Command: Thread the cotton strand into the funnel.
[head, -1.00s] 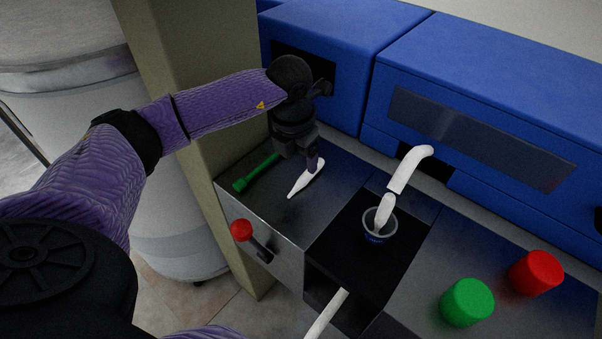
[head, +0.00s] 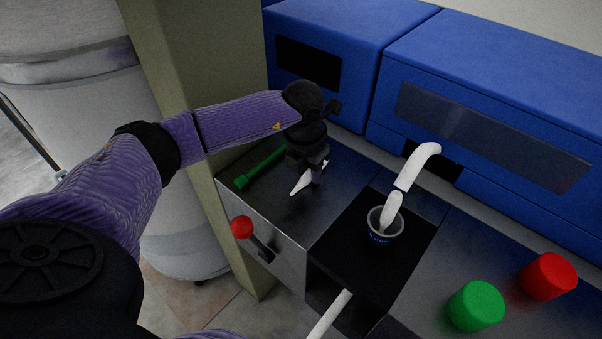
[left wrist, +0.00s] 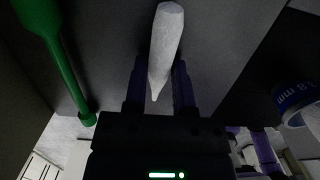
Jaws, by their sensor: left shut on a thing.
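A white tapered piece (head: 301,184), seemingly cotton, is at the grey top's left part. My left gripper (head: 317,176) points down and is shut on it; a finger covers its right end. The left wrist view shows the piece (left wrist: 163,45) between the two fingers, its narrow tip toward the gripper body. The grey and blue funnel (head: 386,236) stands on the black plate, right of the gripper. Another white strand (head: 416,163) bends down from the blue machine, and a white end (head: 391,209) dips into the funnel's mouth. My right gripper is out of view.
A green rod (head: 262,167) lies left of my gripper and also shows in the left wrist view (left wrist: 62,62). A red-knobbed lever (head: 241,227) is on the front face. Green (head: 476,306) and red (head: 548,277) buttons stand at right. A white strand (head: 330,315) shows below the plate.

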